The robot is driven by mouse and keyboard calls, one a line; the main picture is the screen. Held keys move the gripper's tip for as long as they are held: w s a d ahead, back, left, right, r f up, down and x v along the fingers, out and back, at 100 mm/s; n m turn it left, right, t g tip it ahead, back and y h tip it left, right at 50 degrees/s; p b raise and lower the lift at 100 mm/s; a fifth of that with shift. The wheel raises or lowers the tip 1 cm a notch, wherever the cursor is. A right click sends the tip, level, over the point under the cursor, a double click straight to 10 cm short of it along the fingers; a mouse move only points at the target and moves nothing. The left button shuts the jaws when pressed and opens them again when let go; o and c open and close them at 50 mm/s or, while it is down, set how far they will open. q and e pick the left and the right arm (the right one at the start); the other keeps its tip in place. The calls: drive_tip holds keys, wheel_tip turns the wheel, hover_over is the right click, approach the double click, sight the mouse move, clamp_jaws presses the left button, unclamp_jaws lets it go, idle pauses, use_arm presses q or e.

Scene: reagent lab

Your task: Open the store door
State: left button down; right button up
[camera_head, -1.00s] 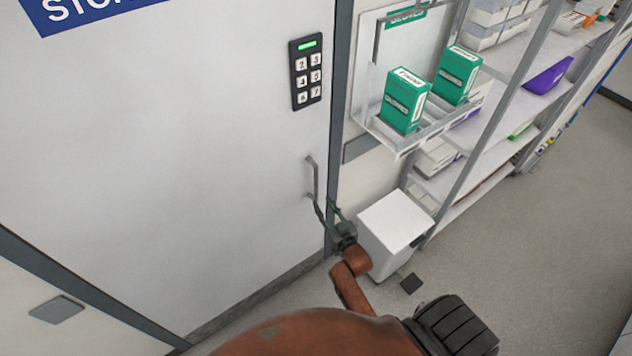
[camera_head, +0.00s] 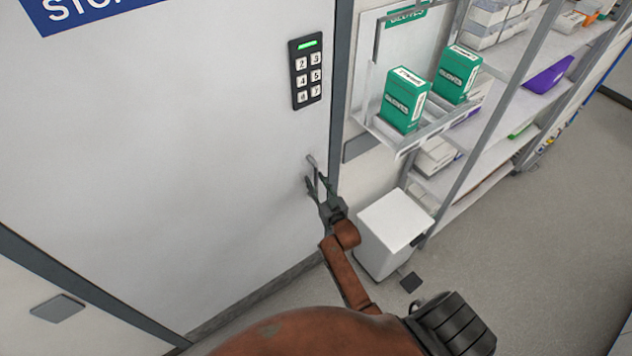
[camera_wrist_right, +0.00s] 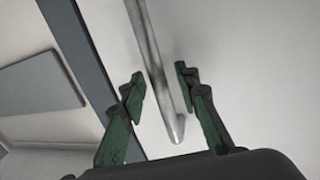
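The white store door (camera_head: 180,150) fills the left of the head view and looks closed. Its metal bar handle (camera_head: 312,165) is near the door's right edge. My right gripper (camera_head: 318,182) is at the handle, partly covering its lower part. In the right wrist view, the handle (camera_wrist_right: 155,65) runs between the two fingers of my right gripper (camera_wrist_right: 160,88). The fingers are apart, with a gap on both sides of the bar. A keypad (camera_head: 306,69) with a lit green strip is above the handle. My left gripper is not in view.
A white bin (camera_head: 393,225) stands on the floor right of the door. Beyond it are a wall rack with green glove boxes (camera_head: 404,98) and a metal shelf unit (camera_head: 500,150). The grey floor (camera_head: 540,250) at the right is clear.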

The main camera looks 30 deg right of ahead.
clamp_jaws()
idle(0.6)
